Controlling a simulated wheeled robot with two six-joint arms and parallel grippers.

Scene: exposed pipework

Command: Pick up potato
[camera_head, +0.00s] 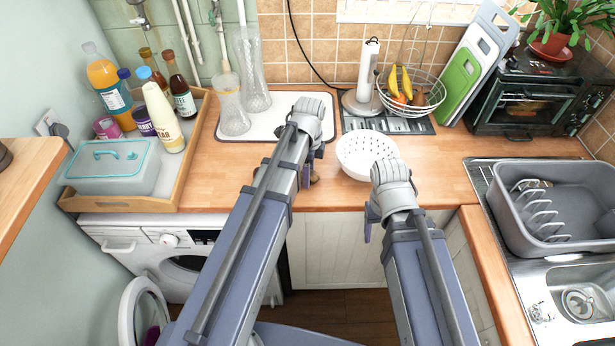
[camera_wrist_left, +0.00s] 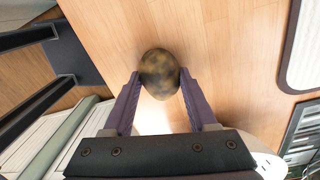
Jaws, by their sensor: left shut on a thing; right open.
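The potato (camera_wrist_left: 159,72) is brown, mottled and rounded. In the left wrist view it sits between the two purple fingers of my left gripper (camera_wrist_left: 160,84), which is shut on it. In the head view my left gripper (camera_head: 312,166) is over the front part of the wooden counter, left of the white colander. Only a small brown bit of the potato (camera_head: 314,177) shows there, the rest hidden by my arm. My right gripper (camera_head: 369,222) is open by the counter's front edge, in front of the colander, mostly hidden by its own wrist.
The white colander (camera_head: 362,152) stands close to both grippers. A wire fruit basket (camera_head: 428,97) and paper towel stand (camera_head: 366,75) are behind it. A wooden tray (camera_head: 190,155) with bottles is at left. A grey dish rack (camera_head: 560,205) is at right.

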